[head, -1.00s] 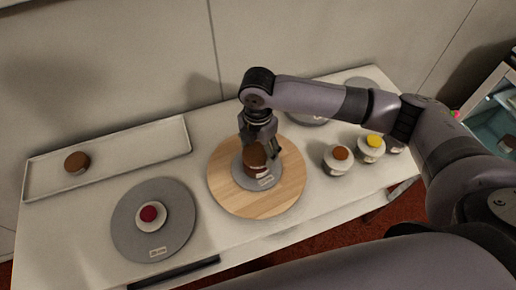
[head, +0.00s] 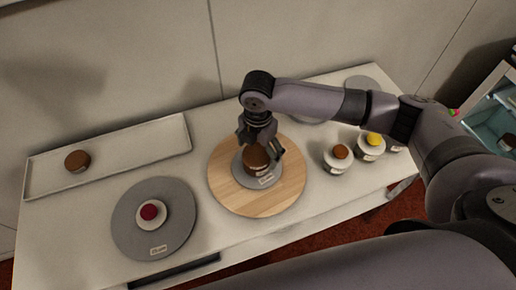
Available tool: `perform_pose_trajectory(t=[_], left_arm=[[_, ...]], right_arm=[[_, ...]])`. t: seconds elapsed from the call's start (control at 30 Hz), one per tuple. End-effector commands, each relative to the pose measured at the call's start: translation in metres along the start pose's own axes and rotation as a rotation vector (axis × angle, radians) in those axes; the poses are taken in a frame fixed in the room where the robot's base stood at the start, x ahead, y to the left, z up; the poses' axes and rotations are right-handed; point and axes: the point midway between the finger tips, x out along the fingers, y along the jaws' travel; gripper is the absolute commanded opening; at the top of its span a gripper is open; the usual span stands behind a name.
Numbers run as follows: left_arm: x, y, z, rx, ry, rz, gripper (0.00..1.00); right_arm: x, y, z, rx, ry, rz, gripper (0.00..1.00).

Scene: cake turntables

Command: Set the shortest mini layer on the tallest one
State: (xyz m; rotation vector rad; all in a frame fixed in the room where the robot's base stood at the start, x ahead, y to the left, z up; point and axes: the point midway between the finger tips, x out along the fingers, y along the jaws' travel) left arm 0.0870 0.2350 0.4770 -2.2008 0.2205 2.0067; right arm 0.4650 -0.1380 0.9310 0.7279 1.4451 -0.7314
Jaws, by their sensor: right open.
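A brown mini layer stack (head: 257,163) stands on a small grey disc (head: 244,178) in the middle of the round wooden turntable (head: 231,193). Its top is partly hidden by my right gripper (head: 259,148), so I cannot tell clearly how many layers it has. The right gripper points down over the stack with its fingers open on either side of it. Another brown mini layer (head: 77,161) sits alone at the left end of the white tray (head: 135,157). My left gripper is not in view.
A grey turntable (head: 181,222) at the front left carries a white piece with a red top (head: 150,211). Small cups with a brown top (head: 340,152) and a yellow top (head: 375,139) stand on the right. Most of the tray is empty.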

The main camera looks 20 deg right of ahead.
Motion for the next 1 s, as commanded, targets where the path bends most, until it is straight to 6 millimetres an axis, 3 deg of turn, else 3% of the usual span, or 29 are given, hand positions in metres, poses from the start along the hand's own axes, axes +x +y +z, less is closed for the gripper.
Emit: perform_pose_trajectory(t=[0.23, 0.7, 1.0], left_arm=[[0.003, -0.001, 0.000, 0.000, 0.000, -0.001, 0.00], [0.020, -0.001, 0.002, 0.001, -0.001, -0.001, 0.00], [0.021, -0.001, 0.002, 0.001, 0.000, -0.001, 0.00]], right_arm=[[-0.011, 0.001, 0.001, 0.000, -0.002, 0.004, 0.85], [-0.103, 0.001, 0.000, 0.000, -0.001, 0.003, 0.85], [-0.123, 0.000, 0.000, 0.000, 0.000, 0.000, 0.85]])
